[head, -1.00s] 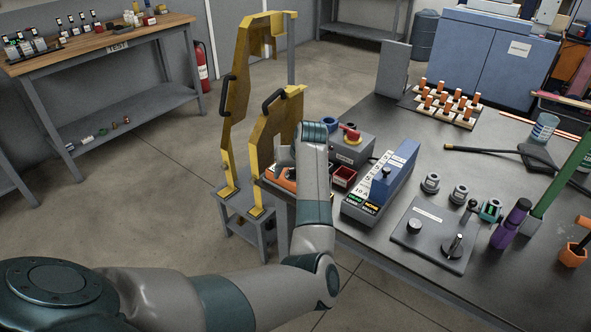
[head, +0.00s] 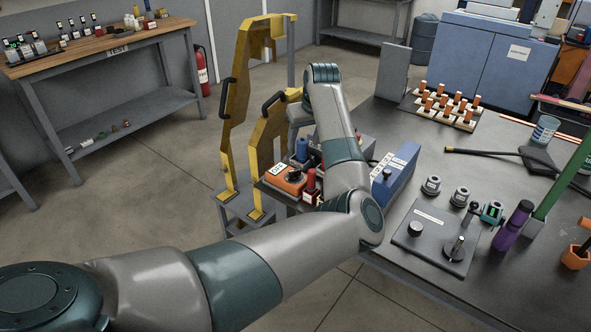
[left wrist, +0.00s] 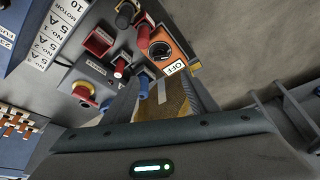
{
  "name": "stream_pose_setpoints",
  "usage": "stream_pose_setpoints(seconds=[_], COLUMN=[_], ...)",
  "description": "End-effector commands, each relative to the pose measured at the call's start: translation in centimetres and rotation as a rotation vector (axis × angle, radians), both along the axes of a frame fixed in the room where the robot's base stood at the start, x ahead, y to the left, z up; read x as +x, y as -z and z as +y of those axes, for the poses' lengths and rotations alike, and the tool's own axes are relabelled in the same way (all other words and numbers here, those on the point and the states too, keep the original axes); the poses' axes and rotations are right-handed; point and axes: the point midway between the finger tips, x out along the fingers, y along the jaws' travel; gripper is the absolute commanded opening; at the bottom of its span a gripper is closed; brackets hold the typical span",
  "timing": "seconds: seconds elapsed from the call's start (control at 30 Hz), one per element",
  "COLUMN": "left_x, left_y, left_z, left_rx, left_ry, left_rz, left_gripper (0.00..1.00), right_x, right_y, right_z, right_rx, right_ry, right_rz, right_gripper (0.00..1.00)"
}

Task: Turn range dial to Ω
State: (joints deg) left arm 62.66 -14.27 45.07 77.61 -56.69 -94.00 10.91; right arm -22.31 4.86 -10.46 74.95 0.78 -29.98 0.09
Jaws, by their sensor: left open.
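The orange meter (head: 280,180) sits near the left edge of the grey table, with a black range dial (head: 294,176) and a white OFF label (head: 279,169). In the left wrist view the dial (left wrist: 160,51) shows on the meter's face beside its OFF label (left wrist: 174,67), above the fingertips. Its exact pointing is too small to tell. My left gripper (left wrist: 162,92) is open, with the dial outside its fingers and apart from them. A yellow-brown surface shows between the fingers. In the head view my arm hides most of the hand. My right gripper is out of view.
A red post (head: 310,181) and a blue post (head: 302,150) stand close to the meter. A blue box (head: 403,165) is to the right, behind my arm. A yellow frame (head: 262,140) stands off the table's left edge. The floor left of it is clear.

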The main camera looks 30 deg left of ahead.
Motion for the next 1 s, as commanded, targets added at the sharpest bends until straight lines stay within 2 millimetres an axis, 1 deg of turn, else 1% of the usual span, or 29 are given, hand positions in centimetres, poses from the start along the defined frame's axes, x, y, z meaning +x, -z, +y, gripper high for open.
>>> stream_pose_setpoints(seconds=[0.17, 0.37, 0.63, 1.0], left_x=[0.2, 0.7, 1.7, 3.1], left_y=[0.9, 3.2, 7.6, 13.6], left_z=[0.3, 1.1, 2.6, 4.7], left_rx=[0.001, 0.0, -0.001, -0.001], left_ry=[0.0, 0.001, 0.001, 0.0], left_rz=[0.001, 0.003, 0.004, 0.004], left_gripper=[0.53, 0.53, 0.53, 0.53], right_x=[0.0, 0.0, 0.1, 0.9], right_y=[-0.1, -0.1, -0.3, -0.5], right_z=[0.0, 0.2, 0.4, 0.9], right_rx=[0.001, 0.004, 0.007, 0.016], right_ry=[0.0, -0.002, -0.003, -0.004], right_rz=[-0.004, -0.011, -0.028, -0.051], right_gripper=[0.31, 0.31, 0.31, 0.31])
